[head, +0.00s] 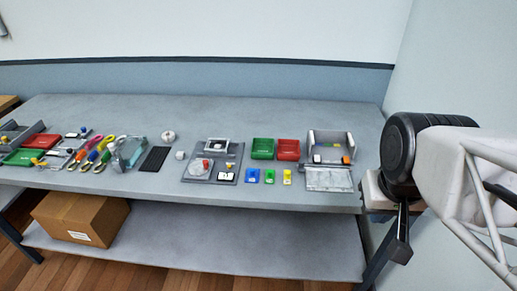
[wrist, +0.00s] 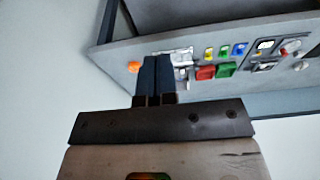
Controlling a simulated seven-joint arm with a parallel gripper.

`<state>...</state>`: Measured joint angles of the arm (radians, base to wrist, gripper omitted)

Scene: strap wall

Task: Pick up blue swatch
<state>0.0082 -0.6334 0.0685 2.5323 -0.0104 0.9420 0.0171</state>
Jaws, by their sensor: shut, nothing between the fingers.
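The blue swatch (head: 253,176) lies near the table's front edge, left of a green swatch (head: 269,176) and a yellow swatch (head: 287,177). It also shows small in the wrist view (wrist: 239,49), to the right of the fingers. My gripper (wrist: 157,60) is shut and empty, with its two dark fingers side by side. In the head view my arm is at the far right, beyond the table's right end, well away from the blue swatch.
A green tray (head: 262,148) and a red tray (head: 288,149) stand behind the swatches. A grey bin (head: 331,140) is to their right, and a grey board (head: 198,177) with small parts to their left. Tools crowd the left. A wall is close on the right.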

